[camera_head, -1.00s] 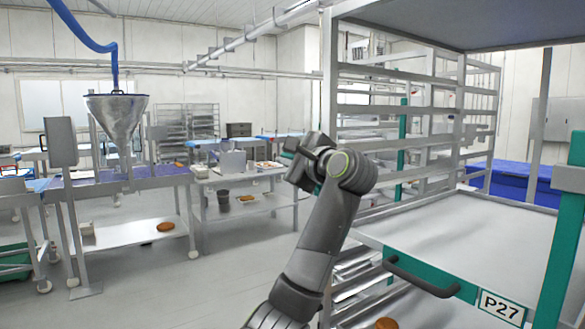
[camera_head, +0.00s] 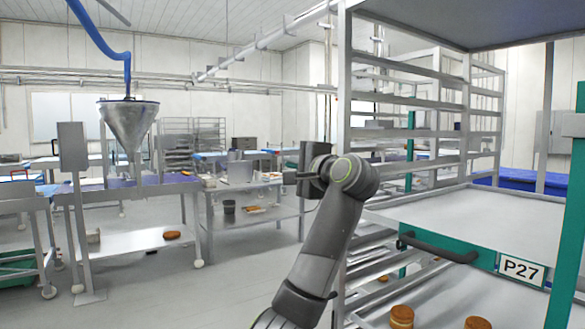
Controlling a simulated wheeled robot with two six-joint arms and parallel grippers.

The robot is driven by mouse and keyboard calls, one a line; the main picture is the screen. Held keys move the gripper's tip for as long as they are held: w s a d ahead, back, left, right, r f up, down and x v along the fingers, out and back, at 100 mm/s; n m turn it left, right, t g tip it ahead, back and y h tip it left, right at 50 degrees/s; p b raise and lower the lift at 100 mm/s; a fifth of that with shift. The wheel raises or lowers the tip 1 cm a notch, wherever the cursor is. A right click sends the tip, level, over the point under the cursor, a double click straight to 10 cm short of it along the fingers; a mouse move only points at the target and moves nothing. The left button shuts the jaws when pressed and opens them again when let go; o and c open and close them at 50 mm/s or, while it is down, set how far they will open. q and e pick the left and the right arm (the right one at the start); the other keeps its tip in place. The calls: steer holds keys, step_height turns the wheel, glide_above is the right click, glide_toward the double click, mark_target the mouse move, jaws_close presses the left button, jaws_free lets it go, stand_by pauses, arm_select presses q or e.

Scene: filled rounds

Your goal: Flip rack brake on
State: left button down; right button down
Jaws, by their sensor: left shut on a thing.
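No brake can be made out in this view. My left gripper (camera_head: 303,178) is just left of the rack's near grey upright (camera_head: 343,120), with its dark fingers pointing left. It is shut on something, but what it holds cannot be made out. My left arm hides part of the rack's lower left side. My right gripper is out of view.
Several round brown pieces (camera_head: 402,315) are on the rack's lower level. A steel table (camera_head: 262,183) stands behind my gripper, and a funnel hopper (camera_head: 128,120) stands at the left. The grey floor (camera_head: 225,290) left of my arm is clear.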

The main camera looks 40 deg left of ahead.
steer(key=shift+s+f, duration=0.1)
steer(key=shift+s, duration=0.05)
arm_select(q)
steer(key=shift+f, duration=0.1)
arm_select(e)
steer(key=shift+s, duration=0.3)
arm_select(q)
steer(key=c, duration=1.8)
jaws_free()
steer(key=shift+o, duration=0.4)
steer(key=shift+w, duration=0.15)
steer(key=shift+d, duration=0.15)
